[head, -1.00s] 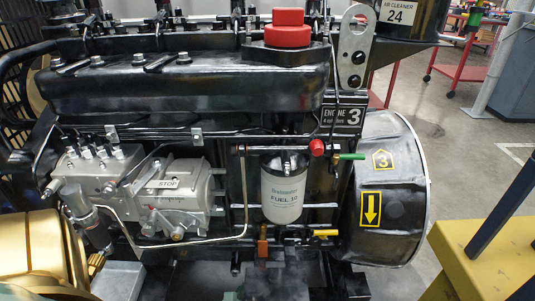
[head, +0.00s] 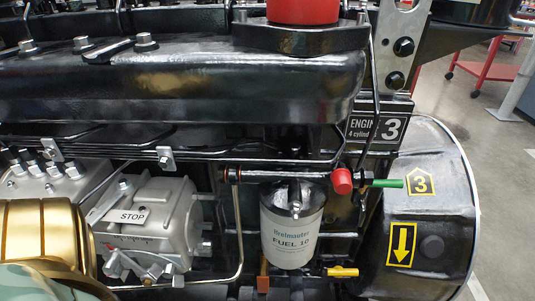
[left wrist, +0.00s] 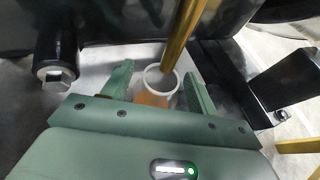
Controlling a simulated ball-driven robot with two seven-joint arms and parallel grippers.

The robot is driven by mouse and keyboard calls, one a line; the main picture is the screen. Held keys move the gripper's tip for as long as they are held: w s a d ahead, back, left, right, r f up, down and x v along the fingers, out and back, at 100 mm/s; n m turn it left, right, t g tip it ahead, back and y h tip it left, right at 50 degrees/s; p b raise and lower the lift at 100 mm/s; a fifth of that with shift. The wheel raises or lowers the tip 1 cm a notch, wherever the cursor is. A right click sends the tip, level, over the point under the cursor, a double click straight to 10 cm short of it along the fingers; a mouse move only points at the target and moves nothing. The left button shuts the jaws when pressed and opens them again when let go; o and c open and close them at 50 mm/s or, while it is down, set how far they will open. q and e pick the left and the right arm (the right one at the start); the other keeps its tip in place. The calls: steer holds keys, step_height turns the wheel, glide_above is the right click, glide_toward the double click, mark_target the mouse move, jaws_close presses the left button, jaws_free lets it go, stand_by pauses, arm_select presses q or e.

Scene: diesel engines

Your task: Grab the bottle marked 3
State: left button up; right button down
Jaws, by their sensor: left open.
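No bottle with a readable 3 shows in either view. In the left wrist view, an orange object with a round white rim (left wrist: 162,77) is seen between the two green fingers of my left gripper (left wrist: 158,71). It may be a bottle, but no mark on it shows and its lower part is hidden by the gripper body. The fingers are apart, one on each side of it; I cannot tell whether they touch it. In the head view, only my gold and green left arm parts show at lower left. My right gripper is in neither view.
The black engine labelled ENGINE 3 (head: 376,129) fills the head view. A white fuel filter (head: 292,228) hangs on its side, near a red knob (head: 342,181) and a green handle (head: 386,183). A gold bar (left wrist: 183,40) stands close beyond the fingers.

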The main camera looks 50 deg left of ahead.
arm_select(q)
steer(key=shift+w, duration=0.1)
jaws_close()
stand_by(0.5)
